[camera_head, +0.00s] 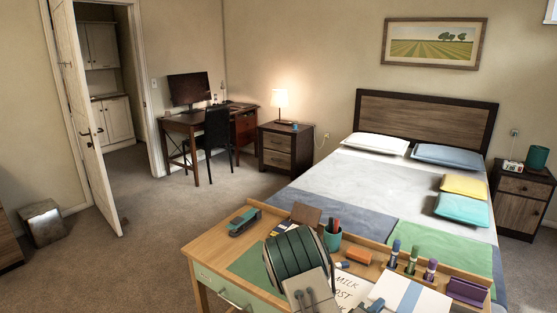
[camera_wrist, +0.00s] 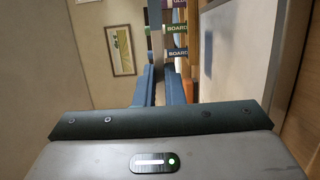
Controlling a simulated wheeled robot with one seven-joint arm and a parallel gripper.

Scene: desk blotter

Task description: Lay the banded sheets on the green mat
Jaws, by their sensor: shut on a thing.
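The banded sheets (camera_head: 397,291), white with a blue band, are at the desk's front right in the head view. My gripper (camera_head: 376,305), with blue fingers, is shut on their left edge. In the wrist view the fingers of my gripper (camera_wrist: 158,80) close on the thin pale edge of the banded sheets (camera_wrist: 155,25), seen nearly edge-on. Their height above the desk is hard to tell. The green mat (camera_head: 246,267) lies on the left part of the desk. My arm hides much of it.
A teal cup (camera_head: 332,241) with pens, an orange block (camera_head: 358,256) and several upright markers (camera_head: 412,260) stand along the back of the desk. A stapler (camera_head: 244,222) is at the back left. A purple holder (camera_head: 467,290) is at the right. A handwritten note (camera_head: 348,287) lies left of the sheets.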

